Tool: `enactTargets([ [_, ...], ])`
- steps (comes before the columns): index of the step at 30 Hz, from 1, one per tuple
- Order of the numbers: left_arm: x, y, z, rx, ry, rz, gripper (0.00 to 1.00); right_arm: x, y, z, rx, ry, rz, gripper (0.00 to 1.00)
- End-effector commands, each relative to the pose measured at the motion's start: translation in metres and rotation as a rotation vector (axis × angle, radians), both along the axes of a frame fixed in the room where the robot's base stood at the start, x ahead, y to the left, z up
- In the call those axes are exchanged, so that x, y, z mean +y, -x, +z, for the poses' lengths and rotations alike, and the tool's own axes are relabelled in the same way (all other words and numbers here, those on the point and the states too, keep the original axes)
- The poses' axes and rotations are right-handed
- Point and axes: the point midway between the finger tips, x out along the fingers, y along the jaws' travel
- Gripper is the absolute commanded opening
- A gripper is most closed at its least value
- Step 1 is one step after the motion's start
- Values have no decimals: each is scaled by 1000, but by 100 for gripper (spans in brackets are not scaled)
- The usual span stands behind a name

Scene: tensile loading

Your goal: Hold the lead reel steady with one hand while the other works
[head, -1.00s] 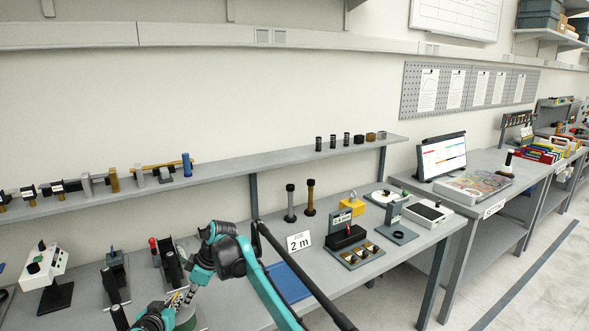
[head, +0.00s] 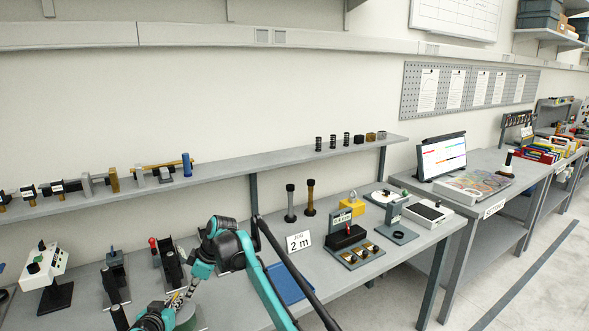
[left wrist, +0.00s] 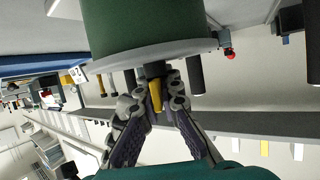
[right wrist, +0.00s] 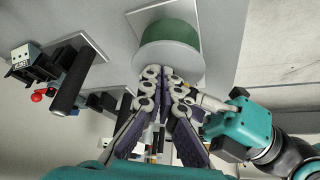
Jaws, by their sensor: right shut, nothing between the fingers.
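The lead reel (head: 187,318) is a green drum with a pale flange, low at the left of the bench in the head view and partly hidden by my arms. It fills the top of the left wrist view (left wrist: 150,25) and stands on a pale plate in the right wrist view (right wrist: 170,35). My left gripper (left wrist: 157,82) is at the flange, its fingers on either side of a dark and yellow piece; whether they grip it is unclear. My right gripper (right wrist: 165,75) is shut and empty, its tips together close by the reel's flange.
Black fixtures (head: 115,275) stand left of the reel. A shelf (head: 250,158) runs along the back.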

Motion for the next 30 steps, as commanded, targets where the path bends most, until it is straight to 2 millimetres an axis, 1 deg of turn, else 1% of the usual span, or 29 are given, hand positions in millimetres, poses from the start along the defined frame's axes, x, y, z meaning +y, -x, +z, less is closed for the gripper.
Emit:
enactTargets([
  [11,0,0,0,0,0,0,0,0,0,0,0,0,0,0],
  [18,0,0,0,0,0,0,0,-7,-3,0,0,0,-1,0],
  [27,0,0,0,0,0,0,0,-8,-3,0,0,0,0,0],
  [29,0,0,0,0,0,0,15,-8,-3,0,0,0,0,0],
  [30,0,0,0,0,0,0,25,-8,-3,0,0,0,0,0],
])
